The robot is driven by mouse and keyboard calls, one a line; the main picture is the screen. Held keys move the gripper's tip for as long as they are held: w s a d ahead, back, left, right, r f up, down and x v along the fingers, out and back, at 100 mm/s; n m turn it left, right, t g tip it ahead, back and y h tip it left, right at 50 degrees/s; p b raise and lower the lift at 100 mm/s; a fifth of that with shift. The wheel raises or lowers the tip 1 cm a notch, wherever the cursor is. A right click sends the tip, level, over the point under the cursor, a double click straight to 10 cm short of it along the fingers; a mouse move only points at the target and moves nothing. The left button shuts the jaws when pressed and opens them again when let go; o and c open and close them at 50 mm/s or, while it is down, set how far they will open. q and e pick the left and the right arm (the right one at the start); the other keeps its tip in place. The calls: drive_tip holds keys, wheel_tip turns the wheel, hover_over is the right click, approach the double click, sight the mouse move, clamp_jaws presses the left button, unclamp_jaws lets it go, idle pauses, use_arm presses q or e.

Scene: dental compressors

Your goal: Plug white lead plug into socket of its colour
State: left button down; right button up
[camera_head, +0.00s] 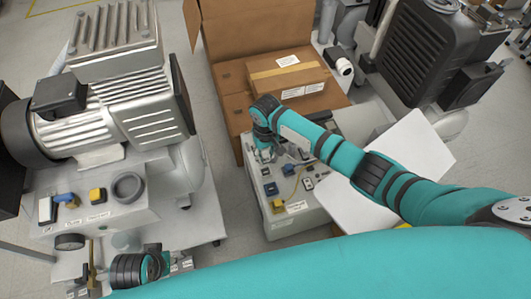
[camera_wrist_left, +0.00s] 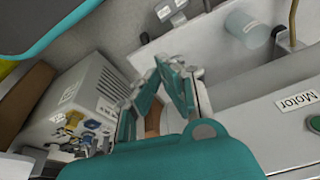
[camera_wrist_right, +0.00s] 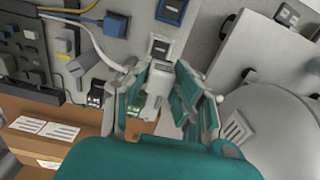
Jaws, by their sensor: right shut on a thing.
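My right gripper (camera_head: 264,154) is over the socket panel at the centre of the head view. In the right wrist view its fingers (camera_wrist_right: 158,88) are shut on the white plug (camera_wrist_right: 156,84), which sits between the pads. A white-framed dark socket (camera_wrist_right: 160,47) is just beyond the plug's far end; I cannot tell whether they touch. A white lead (camera_wrist_right: 90,22) runs across the panel towards the gripper. In the left wrist view my left gripper's (camera_wrist_left: 162,68) fingertips come together with nothing seen between them.
A cardboard box (camera_head: 290,80) stands behind the panel box (camera_head: 290,222). A large compressor (camera_head: 110,115) stands at left.

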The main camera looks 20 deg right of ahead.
sight(266, 162)
drive_tip(key=shift+f, duration=0.45)
drive_tip(key=shift+f+b, duration=0.75)
drive_tip(key=shift+f, duration=0.75)
drive_tip(key=shift+f+b, duration=0.45)
drive_tip(key=shift+b, duration=0.05)
use_arm(q)
drive_tip(key=b+v, duration=0.1)
drive_tip(key=v, duration=0.6)
drive_tip(key=shift+t, duration=0.3)
use_arm(e)
drive_tip(key=shift+f, duration=0.95)
use_arm(q)
drive_tip(key=shift+a+r+p, duration=0.1)
drive_tip(key=shift+r+p, duration=0.3)
drive_tip(key=shift+r, duration=0.05)
use_arm(e)
drive_tip(key=shift+f, duration=0.15)
